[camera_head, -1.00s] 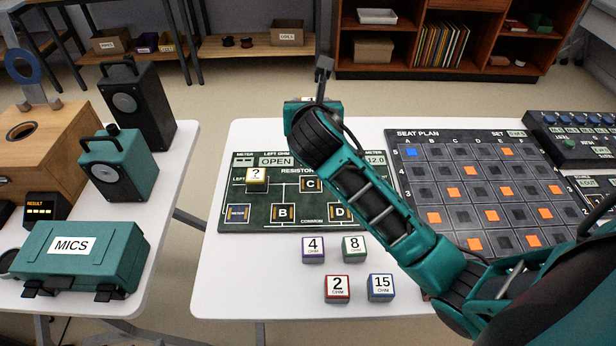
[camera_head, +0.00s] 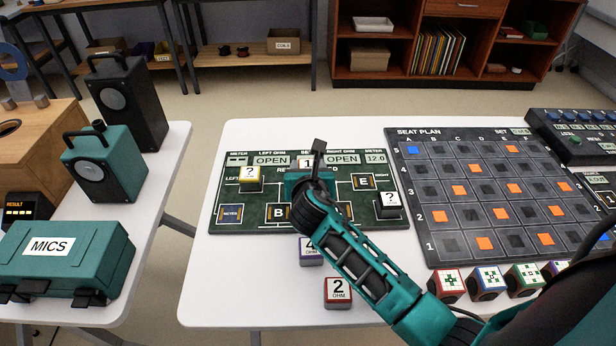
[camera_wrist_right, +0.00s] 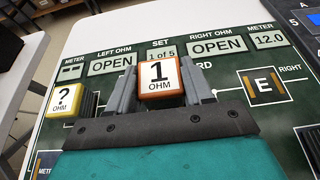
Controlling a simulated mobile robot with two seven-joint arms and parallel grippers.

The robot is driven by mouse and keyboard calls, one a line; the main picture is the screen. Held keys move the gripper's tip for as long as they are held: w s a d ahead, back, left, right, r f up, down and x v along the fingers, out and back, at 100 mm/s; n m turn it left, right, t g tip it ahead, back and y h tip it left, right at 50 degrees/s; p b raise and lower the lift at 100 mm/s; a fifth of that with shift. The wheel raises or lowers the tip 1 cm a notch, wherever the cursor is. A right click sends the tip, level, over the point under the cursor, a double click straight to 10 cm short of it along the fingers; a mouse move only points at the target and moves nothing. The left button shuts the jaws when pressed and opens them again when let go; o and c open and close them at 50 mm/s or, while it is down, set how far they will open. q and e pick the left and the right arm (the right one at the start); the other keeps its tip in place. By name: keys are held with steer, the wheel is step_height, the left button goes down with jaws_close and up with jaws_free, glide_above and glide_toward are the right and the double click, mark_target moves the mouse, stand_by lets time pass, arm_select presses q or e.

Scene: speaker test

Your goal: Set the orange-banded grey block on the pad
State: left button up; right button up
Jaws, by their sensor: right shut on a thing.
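The orange-edged block (camera_head: 305,163), its white top reading 1 OHM, is between the fingers of my right gripper (camera_head: 309,172). In the right wrist view the block (camera_wrist_right: 160,76) is gripped on both sides, over the upper middle of the green resistor board (camera_head: 222,190). I cannot tell its height above the board. Outlined pad E (camera_head: 363,182) is bare, right of the gripper. Pad B (camera_head: 278,213) is partly covered by my arm, and pads C and D are hidden. My left gripper is out of view.
Question-mark blocks stand on the board's left (camera_head: 250,178) and right (camera_head: 389,204). A red 2 OHM block (camera_head: 338,291) and a partly hidden purple block (camera_head: 311,252) lie in front. The seat plan board (camera_head: 440,245) and several patterned cubes (camera_head: 488,281) are to the right.

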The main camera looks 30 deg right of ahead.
steer(key=shift+f, duration=0.85)
steer(key=o, duration=1.1)
steer(key=shift+f, duration=0.1)
steer(key=shift+c, duration=0.2)
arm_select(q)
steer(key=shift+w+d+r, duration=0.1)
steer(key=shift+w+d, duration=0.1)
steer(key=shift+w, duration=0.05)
arm_select(e)
steer(key=shift+s+a+r, duration=0.1)
steer(key=shift+s+r, duration=0.05)
steer(key=shift+r, duration=0.1)
steer(key=p+v, duration=0.2)
steer(key=v, duration=0.8)
steer(key=shift+s+a, duration=0.15)
steer(key=shift+s, duration=0.15)
steer(key=shift+s+a+r, duration=0.15)
steer(key=shift+s+r, duration=0.05)
steer(key=shift+s, duration=0.2)
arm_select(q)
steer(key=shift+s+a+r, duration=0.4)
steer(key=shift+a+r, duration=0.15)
